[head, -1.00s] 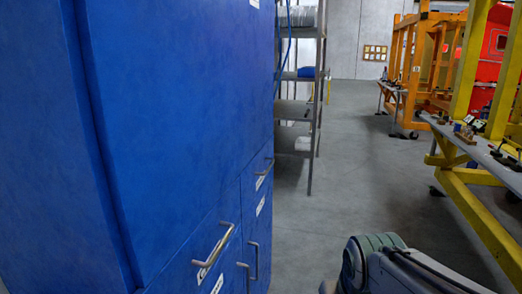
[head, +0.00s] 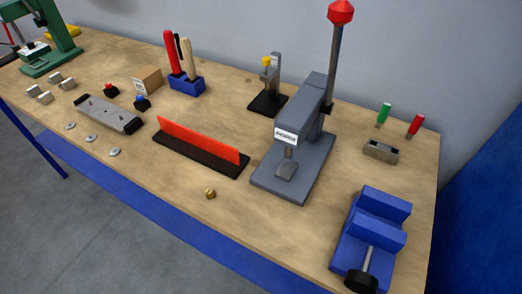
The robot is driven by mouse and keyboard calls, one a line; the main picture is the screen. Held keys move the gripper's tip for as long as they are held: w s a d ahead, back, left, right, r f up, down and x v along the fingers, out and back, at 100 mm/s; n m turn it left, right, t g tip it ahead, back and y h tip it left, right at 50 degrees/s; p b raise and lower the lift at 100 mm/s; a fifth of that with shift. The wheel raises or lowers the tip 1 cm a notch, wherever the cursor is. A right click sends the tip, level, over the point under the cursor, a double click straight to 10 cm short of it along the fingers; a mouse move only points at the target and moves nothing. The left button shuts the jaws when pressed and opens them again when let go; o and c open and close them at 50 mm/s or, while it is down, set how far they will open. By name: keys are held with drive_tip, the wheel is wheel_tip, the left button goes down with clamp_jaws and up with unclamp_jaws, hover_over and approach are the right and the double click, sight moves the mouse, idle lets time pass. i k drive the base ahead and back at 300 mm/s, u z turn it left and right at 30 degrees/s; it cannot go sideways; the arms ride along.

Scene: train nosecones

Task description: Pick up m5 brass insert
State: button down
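In the head view, a small brass-coloured piece (head: 210,193), which looks like the m5 brass insert, lies on the wooden workbench (head: 200,235). It is near the front edge, between the red and black bar and the grey press. Nothing covers it. It is too small to make out its thread. My gripper is not in view.
A grey lever press (head: 300,140) stands right of the brass piece. A blue vise (head: 370,240) sits at the right front corner. A red strip on a black base (head: 200,145) lies behind-left. Washers (head: 90,138) lie at left. Bench front around the piece is clear.

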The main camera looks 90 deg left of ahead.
sight(210, 192)
drive_tip(key=u, duration=3.45)
drive_tip(key=k, duration=0.65)
drive_tip(key=u, duration=0.6)
drive_tip(key=i, duration=1.25)
drive_tip(key=z, duration=0.65)
